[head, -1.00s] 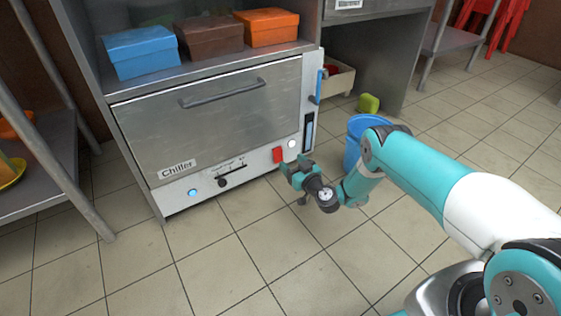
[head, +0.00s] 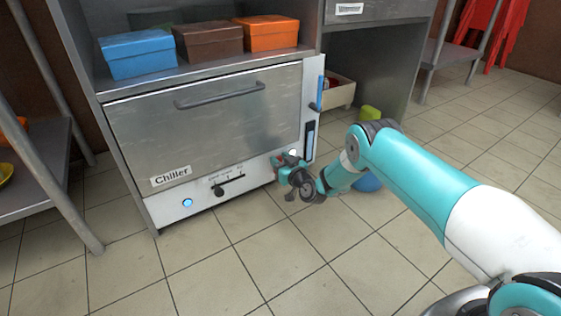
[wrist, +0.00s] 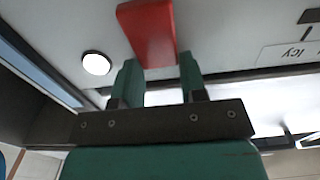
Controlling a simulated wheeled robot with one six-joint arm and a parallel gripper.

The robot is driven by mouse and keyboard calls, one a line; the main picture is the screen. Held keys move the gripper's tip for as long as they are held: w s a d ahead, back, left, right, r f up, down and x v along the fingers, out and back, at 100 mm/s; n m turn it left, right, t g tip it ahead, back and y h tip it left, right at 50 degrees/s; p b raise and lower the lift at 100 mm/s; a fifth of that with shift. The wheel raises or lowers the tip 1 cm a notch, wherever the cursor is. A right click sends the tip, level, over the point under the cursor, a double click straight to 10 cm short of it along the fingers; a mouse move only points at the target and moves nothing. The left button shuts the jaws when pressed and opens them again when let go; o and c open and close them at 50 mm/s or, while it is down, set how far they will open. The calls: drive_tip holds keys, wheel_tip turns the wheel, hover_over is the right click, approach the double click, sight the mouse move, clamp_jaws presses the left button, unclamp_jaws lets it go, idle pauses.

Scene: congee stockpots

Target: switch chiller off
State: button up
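The chiller (head: 205,135) is a grey metal unit labelled "Chiller", with a pale control panel along its bottom. A blue light (head: 187,202) glows at the panel's left. A red switch (wrist: 150,32) sits at the panel's right end; in the head view my gripper mostly covers it. My gripper (wrist: 160,64) is open and faces the panel, its two green fingertips near the lower end of the red switch. I cannot tell whether they touch it. In the head view my gripper (head: 284,168) is at the panel's lower right corner.
A round white light or button (wrist: 96,63) is left of the switch. A dark slider knob (head: 219,191) is on the panel. A blue upright handle (head: 319,93) is right of the chiller door. A blue bin (head: 369,182) stands behind my arm. Open tiled floor lies in front.

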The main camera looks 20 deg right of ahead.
drive_tip(key=c, duration=0.4)
drive_tip(key=shift+o, duration=0.2)
drive_tip(key=shift+s+f+t+b, duration=0.2)
drive_tip(key=shift+t+b, duration=0.25)
drive_tip(key=shift+t, duration=0.15)
drive_tip(key=o, duration=0.9)
drive_tip(key=shift+r, duration=0.15)
